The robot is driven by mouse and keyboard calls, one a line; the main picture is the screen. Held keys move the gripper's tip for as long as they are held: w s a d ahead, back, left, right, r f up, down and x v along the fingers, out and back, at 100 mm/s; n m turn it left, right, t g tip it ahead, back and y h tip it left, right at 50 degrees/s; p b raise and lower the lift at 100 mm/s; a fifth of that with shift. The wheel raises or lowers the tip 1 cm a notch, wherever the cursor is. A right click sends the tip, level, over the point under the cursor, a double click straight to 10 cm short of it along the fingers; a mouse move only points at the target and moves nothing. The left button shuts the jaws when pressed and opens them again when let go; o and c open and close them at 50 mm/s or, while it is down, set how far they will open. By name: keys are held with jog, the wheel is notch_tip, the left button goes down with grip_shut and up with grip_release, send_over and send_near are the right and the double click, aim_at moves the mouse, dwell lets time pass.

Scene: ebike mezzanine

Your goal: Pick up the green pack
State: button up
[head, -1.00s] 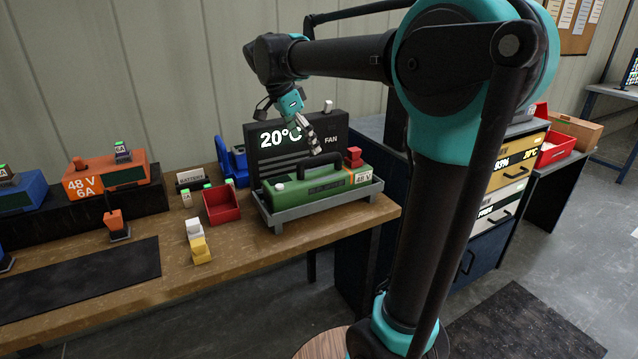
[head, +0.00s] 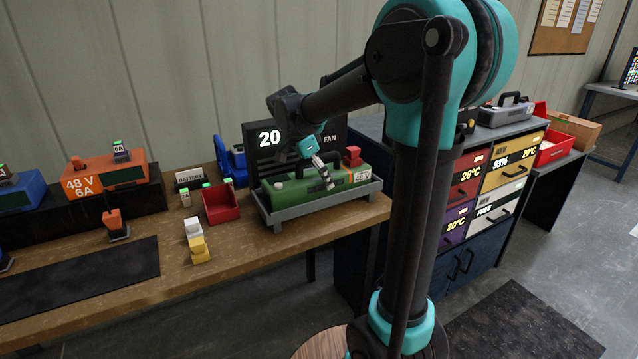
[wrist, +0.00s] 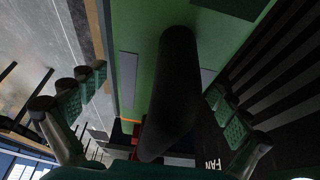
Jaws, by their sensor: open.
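The green pack (head: 345,188) lies in a grey tray (head: 288,215) on the workbench, marked 48 V at its right end. My gripper (head: 328,180) is over the pack, in front of its dark handle in the head view. In the wrist view, the green pack (wrist: 138,60) fills the upper middle, and its black handle (wrist: 172,90) runs between the two spread fingers of my gripper (wrist: 155,112). The fingers are open, one on each side of the handle, with no visible contact. Part of the handle is hidden behind my gripper in the head view.
A black display box (head: 262,140) marked FAN stands right behind the tray. A red block (head: 352,155) is near the pack's right end. A red bin (head: 221,204) and white and yellow blocks (head: 198,243) are left of the tray. A drawer cabinet (head: 490,180) stands right.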

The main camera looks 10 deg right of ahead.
jog(key=shift+f, duration=0.15)
jog(key=c, duration=1.9)
jog(key=shift+c, duration=0.4)
